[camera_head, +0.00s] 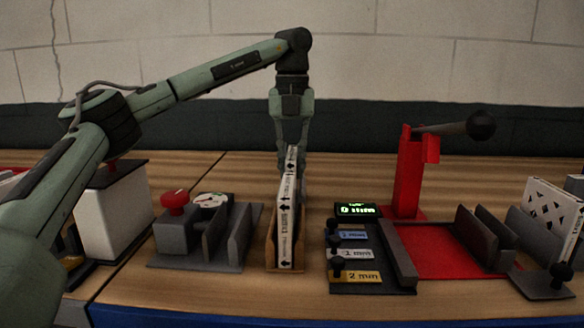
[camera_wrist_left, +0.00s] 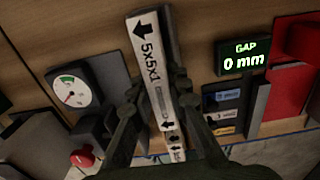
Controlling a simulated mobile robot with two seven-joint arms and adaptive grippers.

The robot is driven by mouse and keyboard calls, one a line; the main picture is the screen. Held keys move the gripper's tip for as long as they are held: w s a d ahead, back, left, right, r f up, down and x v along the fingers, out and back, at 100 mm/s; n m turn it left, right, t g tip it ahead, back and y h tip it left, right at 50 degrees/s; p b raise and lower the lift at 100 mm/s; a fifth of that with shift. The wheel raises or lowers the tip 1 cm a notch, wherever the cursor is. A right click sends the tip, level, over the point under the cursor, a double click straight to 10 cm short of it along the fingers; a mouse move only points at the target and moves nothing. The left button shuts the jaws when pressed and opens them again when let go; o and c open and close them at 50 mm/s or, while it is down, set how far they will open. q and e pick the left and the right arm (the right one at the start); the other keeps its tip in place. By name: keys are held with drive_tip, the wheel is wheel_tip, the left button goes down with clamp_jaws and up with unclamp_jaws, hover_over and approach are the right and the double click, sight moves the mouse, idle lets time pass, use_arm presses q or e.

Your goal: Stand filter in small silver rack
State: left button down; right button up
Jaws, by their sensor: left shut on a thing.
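A thin white filter (camera_head: 286,222) with black arrows and printing on its edge stands upright. My left gripper (camera_head: 291,150) is shut on its upper part, and the left wrist view shows the filter (camera_wrist_left: 152,62) between the two fingers (camera_wrist_left: 158,100). Its lower part lines up with a narrow wooden holder (camera_head: 270,252); I cannot tell whether it rests on the bottom. No rack is plainly silver. A grey slotted fixture (camera_head: 240,240) with upright plates stands just left of the holder. My right gripper is not in view.
A red button (camera_head: 175,200) and a dial (camera_head: 211,199) are by the grey fixture.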

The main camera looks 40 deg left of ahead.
use_arm(q)
drive_tip(key=shift+f, duration=0.4)
drive_tip(key=c, duration=1.5)
unclamp_jaws()
drive_tip(key=shift+o, duration=0.2)
wheel_tip(320, 180, up, 12)
drive_tip(key=shift+r, duration=0.1)
drive_tip(key=shift+d, duration=0.1)
